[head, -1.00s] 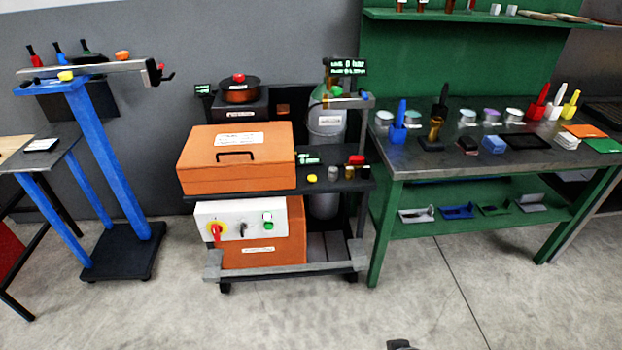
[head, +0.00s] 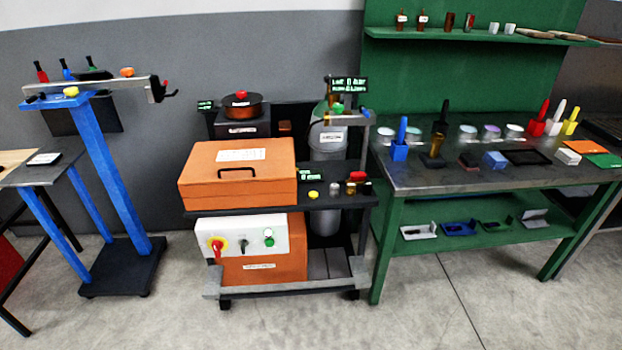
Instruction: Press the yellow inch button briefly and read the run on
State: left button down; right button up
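A small yellow button (head: 313,194) sits on the dark shelf of the cart, right of the orange box. Another yellow knob (head: 71,91) sits on top of the blue stand (head: 100,150) at the left; I cannot read a label on either. A small display (head: 311,175) with green text stands just behind the cart's yellow button. A larger display (head: 348,84) is above the gas bottle, and another (head: 206,105) is left of the black pot. Their text is too small to read surely. Neither of my grippers is in view.
The cart carries an orange box (head: 238,180), a white panel (head: 241,237) with a red-yellow switch, and a grey gas bottle (head: 328,175). A red knob (head: 357,176) is right of the yellow button. A green workbench (head: 400,185) stands at the right. The floor in front is clear.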

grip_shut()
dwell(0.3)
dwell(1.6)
